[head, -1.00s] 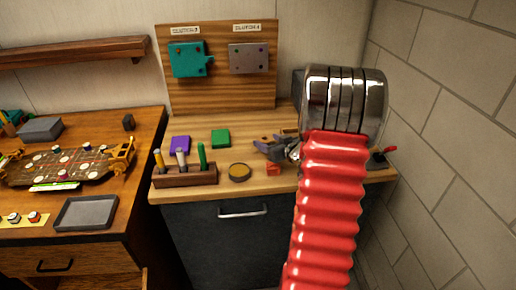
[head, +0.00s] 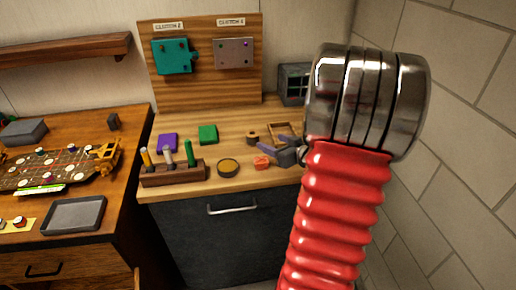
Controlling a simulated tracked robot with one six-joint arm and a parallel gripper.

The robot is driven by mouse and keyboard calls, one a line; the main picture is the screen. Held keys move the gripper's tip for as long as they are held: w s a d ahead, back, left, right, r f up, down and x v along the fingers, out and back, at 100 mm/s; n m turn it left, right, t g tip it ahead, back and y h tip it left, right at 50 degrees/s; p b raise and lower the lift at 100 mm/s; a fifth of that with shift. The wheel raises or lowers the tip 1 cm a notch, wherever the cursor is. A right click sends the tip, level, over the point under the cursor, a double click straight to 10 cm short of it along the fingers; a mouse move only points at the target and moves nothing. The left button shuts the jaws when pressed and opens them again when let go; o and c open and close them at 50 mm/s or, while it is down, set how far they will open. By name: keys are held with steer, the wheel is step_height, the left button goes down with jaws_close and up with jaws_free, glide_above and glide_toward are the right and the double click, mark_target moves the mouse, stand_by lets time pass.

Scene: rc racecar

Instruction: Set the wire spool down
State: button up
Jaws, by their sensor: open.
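The wire spool appears to be the small brown cylinder (head: 252,139) standing on the light wooden bench top, right of the green block. My gripper (head: 270,143) is just to its right, with its grey-purple jaws apart and nothing visible between them. The spool looks clear of the jaws, though the gap is small in this view. My red ribbed arm and its metal end hide the right part of the bench.
A red-orange piece (head: 262,162) lies just in front of the jaws. A round tin (head: 228,168), tool holder (head: 173,175), green block (head: 207,134) and purple block (head: 167,142) are to the left. Behind are a wooden tray (head: 284,130) and a grey box (head: 294,83).

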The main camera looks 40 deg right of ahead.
steer(key=shift+s, duration=0.15)
stand_by(0.6)
steer(key=shift+r, duration=0.1)
steer(key=w+a+r+g+h, duration=0.3)
steer(key=a+r+g, duration=0.1)
steer(key=a+r, duration=0.75)
steer(key=s+a+g+y, duration=0.1)
steer(key=s+a+y, duration=0.1)
steer(key=s+a, duration=0.3)
steer(key=s+a+f+n+g+y, duration=0.1)
steer(key=s+a, duration=0.4)
steer(key=a, duration=0.9)
steer(key=s+a+f+n+g+y, duration=0.1)
steer(key=s+a+g+y, duration=0.1)
steer(key=s+a, duration=0.4)
steer(key=a+y, duration=0.1)
steer(key=a, duration=0.3)
steer(key=shift+f, duration=0.15)
steer(key=shift+s+d, duration=0.1)
